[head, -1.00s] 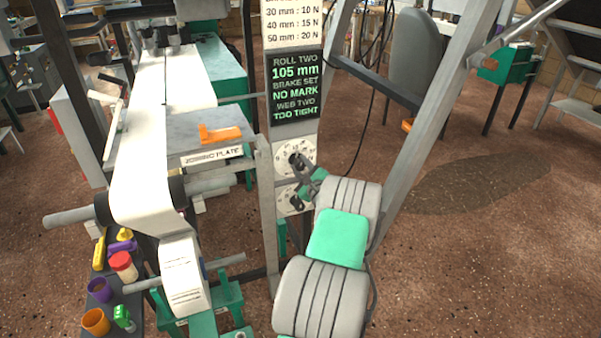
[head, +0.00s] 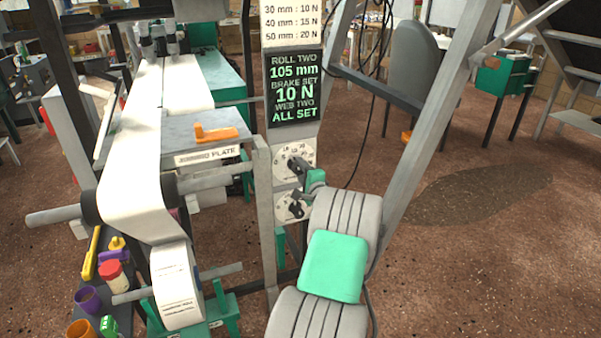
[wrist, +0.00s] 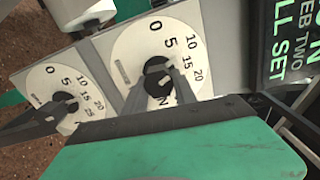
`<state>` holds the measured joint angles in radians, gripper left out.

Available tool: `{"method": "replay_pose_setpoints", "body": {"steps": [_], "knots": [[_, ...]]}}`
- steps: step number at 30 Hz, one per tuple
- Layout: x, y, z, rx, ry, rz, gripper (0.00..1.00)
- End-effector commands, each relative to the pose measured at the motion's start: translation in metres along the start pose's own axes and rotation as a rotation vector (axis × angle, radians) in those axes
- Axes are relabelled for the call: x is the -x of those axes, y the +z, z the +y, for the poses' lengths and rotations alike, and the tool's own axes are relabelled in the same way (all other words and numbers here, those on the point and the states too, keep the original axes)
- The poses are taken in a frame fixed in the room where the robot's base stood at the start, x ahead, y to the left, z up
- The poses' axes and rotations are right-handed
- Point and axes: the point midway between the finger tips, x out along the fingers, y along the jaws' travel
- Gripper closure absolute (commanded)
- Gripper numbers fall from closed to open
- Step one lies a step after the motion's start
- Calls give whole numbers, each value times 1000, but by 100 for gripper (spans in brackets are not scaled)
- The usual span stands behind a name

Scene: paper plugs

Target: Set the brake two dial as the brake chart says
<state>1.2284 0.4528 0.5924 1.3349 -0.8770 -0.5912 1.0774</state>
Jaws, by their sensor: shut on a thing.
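The upper dial (head: 284,152) is a white disc with a black knob on a grey post. My gripper (head: 298,166) is shut on that knob. The wrist view shows both fingers around the black knob (wrist: 157,77) of the nearer dial, marked 0, 5, 10, 15, 20. The fingers hide part of its face, and I cannot read its name. The brake chart (head: 291,22) above shows 30 mm : 10 N, 40 mm : 15 N and 50 mm : 20 N; its top is cut off. The dark display (head: 294,88) reads roll two 105 mm, brake set 10 N, web two all set.
A second, lower dial (head: 283,207) sits just below; it also shows in the wrist view (wrist: 45,82). The white web and roll (head: 177,285) stand left, with a metal plate (head: 180,130) holding an orange piece. A slanted grey beam (head: 430,130) rises right of the post.

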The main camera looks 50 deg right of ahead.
Motion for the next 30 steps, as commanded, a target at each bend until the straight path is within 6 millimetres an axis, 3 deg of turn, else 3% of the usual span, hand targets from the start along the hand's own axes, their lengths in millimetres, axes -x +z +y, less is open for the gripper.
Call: {"method": "replay_pose_setpoints", "body": {"steps": [13, 14, 15, 21, 30], "knots": [[0, 1, 1, 9, 2, -2, 100], [0, 1, 1, 9, 2, -2, 65], [0, 1, 1, 9, 2, -2, 62], [0, 0, 0, 9, 1, -1, 46], [4, 0, 0, 9, 1, 1, 45]]}}
